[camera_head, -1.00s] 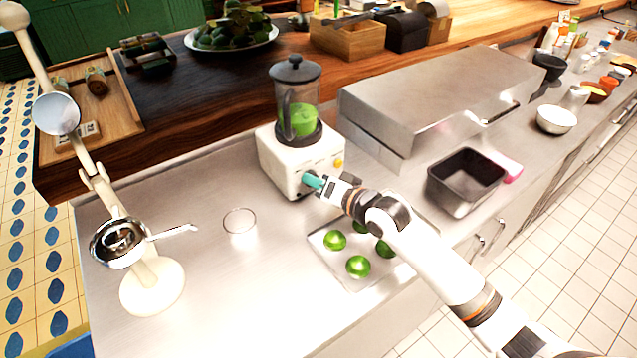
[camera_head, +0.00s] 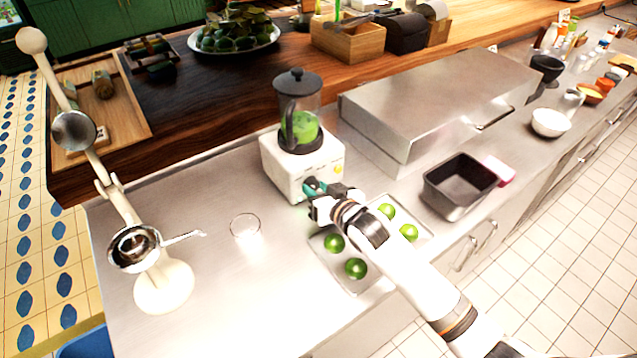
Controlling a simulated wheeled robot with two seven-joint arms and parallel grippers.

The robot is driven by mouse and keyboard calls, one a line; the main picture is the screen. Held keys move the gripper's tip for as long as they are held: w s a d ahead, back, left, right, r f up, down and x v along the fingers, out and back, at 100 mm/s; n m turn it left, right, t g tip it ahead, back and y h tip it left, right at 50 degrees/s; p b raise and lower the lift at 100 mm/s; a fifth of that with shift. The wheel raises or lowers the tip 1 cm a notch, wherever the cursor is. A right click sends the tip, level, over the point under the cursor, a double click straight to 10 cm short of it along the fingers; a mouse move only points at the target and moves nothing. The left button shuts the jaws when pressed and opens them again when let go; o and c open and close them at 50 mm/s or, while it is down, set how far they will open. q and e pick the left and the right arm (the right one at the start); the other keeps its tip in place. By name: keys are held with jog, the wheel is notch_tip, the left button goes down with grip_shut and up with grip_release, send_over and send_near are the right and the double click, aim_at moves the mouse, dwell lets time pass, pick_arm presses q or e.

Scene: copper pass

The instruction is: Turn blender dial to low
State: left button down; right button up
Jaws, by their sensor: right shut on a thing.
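The blender has a white base (camera_head: 282,172), a clear jar with green contents (camera_head: 303,125) and a dark lid. It stands upright on the steel counter. My right gripper (camera_head: 314,189) is at the front of the base, shut on the teal dial (camera_head: 311,184). The fingers cover most of the dial, so its marker and setting are hidden. My left gripper is not in view.
A tray with several limes (camera_head: 334,243) lies under my right arm. A glass (camera_head: 245,226) and a cream citrus press (camera_head: 162,282) stand to the left. A steel box (camera_head: 440,95) and a dark pan (camera_head: 459,183) are to the right.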

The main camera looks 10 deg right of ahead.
jog(key=shift+n+h, duration=0.5)
jog(key=shift+n, duration=0.4)
jog(key=shift+a+f+n+t+h, duration=0.1)
jog(key=shift+n+t+h, duration=0.3)
jog(key=shift+n, duration=0.5)
jog(key=o, duration=1)
jog(key=shift+c, duration=0.2)
jog(key=b+v, duration=0.1)
jog(key=v, duration=1.1)
jog(key=shift+s+f, duration=0.1)
jog(key=shift+f, duration=0.05)
